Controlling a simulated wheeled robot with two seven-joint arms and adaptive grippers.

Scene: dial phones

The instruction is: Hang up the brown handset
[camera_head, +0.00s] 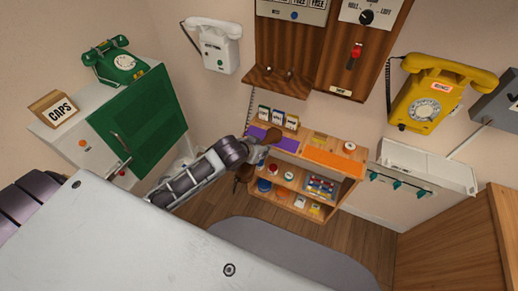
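A brown handset (272,136) shows in the head view at the end of my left arm, in front of the low wooden shelf. One rounded end is up and right, and a darker brown end is lower left; its middle is largely hidden by my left gripper (258,155). The gripper appears shut around this middle. A dark cord hangs from the wooden wall panel (278,42) toward the handset. The panel has a small ledge (272,84) with two short pegs, with nothing resting on it. My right gripper is not in view.
A white wall phone (218,52), a green dial phone (122,62) and a yellow wall phone (428,98) have handsets on them. The shelf (338,158) holds small boxes and jars.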

